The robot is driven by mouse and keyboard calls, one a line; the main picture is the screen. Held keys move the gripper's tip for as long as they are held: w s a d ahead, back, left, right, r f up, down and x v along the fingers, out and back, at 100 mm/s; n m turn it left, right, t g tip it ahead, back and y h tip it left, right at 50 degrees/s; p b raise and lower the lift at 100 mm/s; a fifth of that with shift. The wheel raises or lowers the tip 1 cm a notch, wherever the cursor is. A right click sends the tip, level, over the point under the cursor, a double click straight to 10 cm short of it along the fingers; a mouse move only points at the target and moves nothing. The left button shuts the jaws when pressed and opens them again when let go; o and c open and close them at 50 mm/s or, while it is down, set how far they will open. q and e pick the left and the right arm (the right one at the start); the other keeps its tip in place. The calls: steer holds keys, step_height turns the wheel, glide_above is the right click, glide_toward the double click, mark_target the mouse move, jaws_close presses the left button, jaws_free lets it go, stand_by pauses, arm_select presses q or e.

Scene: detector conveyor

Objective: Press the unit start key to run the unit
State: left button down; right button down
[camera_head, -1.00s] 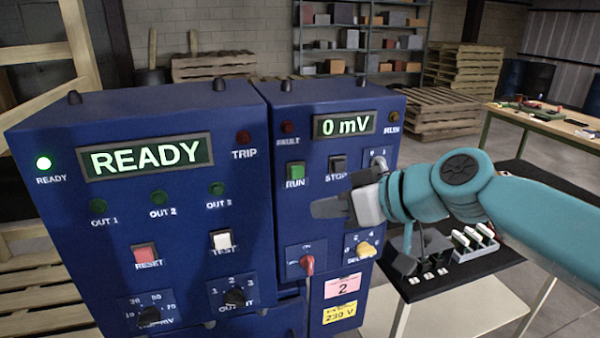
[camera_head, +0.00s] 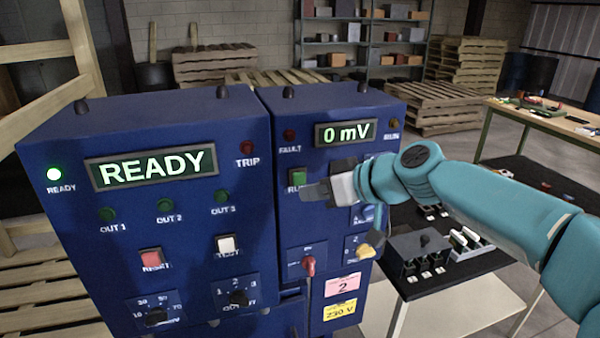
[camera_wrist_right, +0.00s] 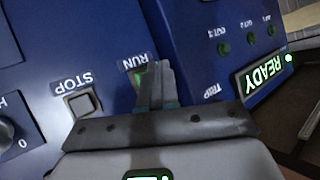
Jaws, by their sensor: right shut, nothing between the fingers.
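The unit on the right (camera_head: 350,101) is a blue cabinet whose display reads 0 mV. Its green RUN key (camera_head: 298,176) shows just above and left of my right gripper (camera_head: 306,192). In the right wrist view the green key (camera_wrist_right: 141,79) is mostly hidden behind the shut fingers (camera_wrist_right: 156,85), which point at it; I cannot tell whether they touch it. The gripper is shut and empty. The STOP key (camera_wrist_right: 82,102) shows beside it in the wrist view and is covered by the gripper in the head view. My left gripper is not in view.
A larger blue cabinet (camera_head: 140,120) at left shows READY, with a lit green lamp (camera_head: 54,174), a red RESET key (camera_head: 151,258) and a white TEST key (camera_head: 227,244). A red-handled switch (camera_head: 309,266) sits below the gripper. A black-topped table (camera_head: 470,268) stands at right.

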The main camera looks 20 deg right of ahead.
mark_target(299, 178)
steer(key=shift+w, duration=0.7)
steer(key=shift+w, duration=0.2)
stand_by(1.4)
steer(key=shift+w, duration=0.25)
